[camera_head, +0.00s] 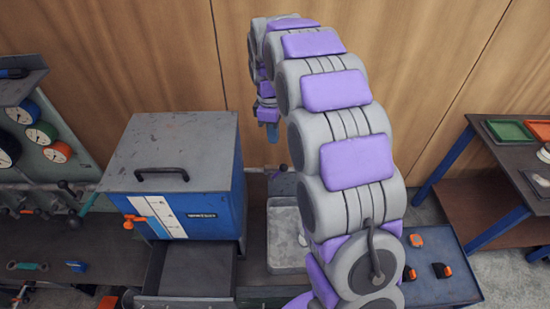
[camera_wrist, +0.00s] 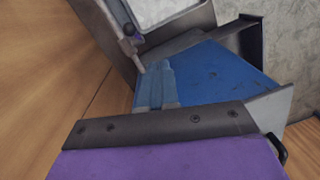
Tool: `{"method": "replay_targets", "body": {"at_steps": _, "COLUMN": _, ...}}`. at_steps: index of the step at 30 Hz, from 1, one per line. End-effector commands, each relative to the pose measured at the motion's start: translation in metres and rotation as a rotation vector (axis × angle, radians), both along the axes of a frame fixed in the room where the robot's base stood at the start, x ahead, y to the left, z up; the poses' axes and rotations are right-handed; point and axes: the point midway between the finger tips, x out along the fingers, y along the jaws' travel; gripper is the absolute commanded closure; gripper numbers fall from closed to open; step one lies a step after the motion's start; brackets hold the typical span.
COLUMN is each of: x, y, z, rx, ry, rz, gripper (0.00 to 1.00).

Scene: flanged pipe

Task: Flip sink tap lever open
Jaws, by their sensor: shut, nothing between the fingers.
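The sink tap (camera_head: 276,169) is a small fitting at the back of the grey sink basin (camera_head: 282,252), partly hidden by my arm. In the wrist view, the tap (camera_wrist: 131,42) has a small dark purple end and a thin grey stem beside the basin (camera_wrist: 170,12). My gripper (camera_head: 271,132) hangs near the wooden wall, above and slightly left of the tap in the head view. In the wrist view its blue-grey fingers (camera_wrist: 157,66) are shut and empty, with their tips close to the tap's stem. I cannot tell whether they touch it.
A blue machine box (camera_head: 190,195) with a grey top, handle and orange lever stands left of the sink, above an open tray. Gauges (camera_head: 42,133) are at far left. A side table (camera_head: 520,165) stands right. The wooden wall (camera_head: 150,60) is close behind.

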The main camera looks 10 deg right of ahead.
Motion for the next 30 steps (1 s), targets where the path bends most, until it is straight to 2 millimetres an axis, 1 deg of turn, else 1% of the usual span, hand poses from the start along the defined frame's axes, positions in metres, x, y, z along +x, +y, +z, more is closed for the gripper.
{"method": "replay_targets", "body": {"at_steps": 1, "x": 0.011, "y": 0.001, "z": -0.005, "rx": 0.003, "ry": -0.003, "rz": 0.029, "gripper": 1.0}}
{"method": "replay_targets", "body": {"at_steps": 6, "x": 0.043, "y": 0.008, "z": -0.024, "rx": 0.006, "ry": -0.007, "rz": 0.137, "gripper": 1.0}}
{"method": "replay_targets", "body": {"at_steps": 9, "x": 0.055, "y": 0.011, "z": -0.035, "rx": 0.008, "ry": -0.005, "rz": 0.19, "gripper": 1.0}}
{"method": "replay_targets", "body": {"at_steps": 12, "x": 0.065, "y": 0.015, "z": -0.041, "rx": 0.007, "ry": -0.01, "rz": 0.228, "gripper": 1.0}}
{"method": "replay_targets", "body": {"at_steps": 16, "x": 0.07, "y": 0.014, "z": -0.046, "rx": 0.009, "ry": -0.009, "rz": 0.254, "gripper": 1.0}}
{"method": "replay_targets", "body": {"at_steps": 20, "x": 0.071, "y": 0.012, "z": -0.053, "rx": 0.012, "ry": -0.007, "rz": 0.257, "gripper": 1.0}}
{"method": "replay_targets", "body": {"at_steps": 23, "x": 0.069, "y": 0.009, "z": -0.066, "rx": 0.014, "ry": -0.004, "rz": 0.256, "gripper": 1.0}}
{"method": "replay_targets", "body": {"at_steps": 30, "x": 0.066, "y": 0.008, "z": -0.112, "rx": 0.013, "ry": -0.005, "rz": 0.256, "gripper": 1.0}}
